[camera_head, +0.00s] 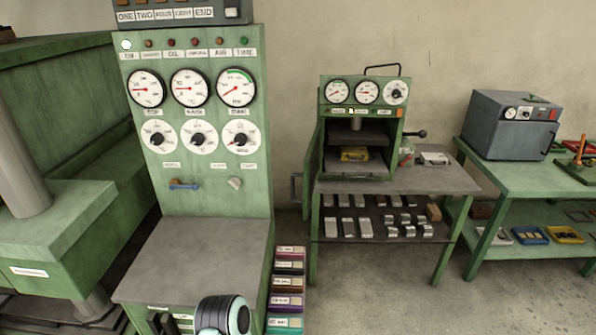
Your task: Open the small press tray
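The small press (327,112) is a green cabinet with three round gauges and a black top handle, on a grey-topped table in the middle. Its front is open, with a green door (312,160) swung out to the left. Inside are a dark upper plate (360,136) and a lower grey plate (375,168), which looks like the tray. A yellow block (354,153) sits on this lower plate, inside the cabinet. I cannot tell how far the plate slides out. Neither gripper is in view; only a rounded dark and teal part of my arm shows at the bottom edge.
A tall green control panel (205,120) with a grey ledge (195,260) stands left of the press. A lever with a black knob (421,133) sticks out at the press's right. A grey oven (510,125) stands on the right table. Floor is clear in front right.

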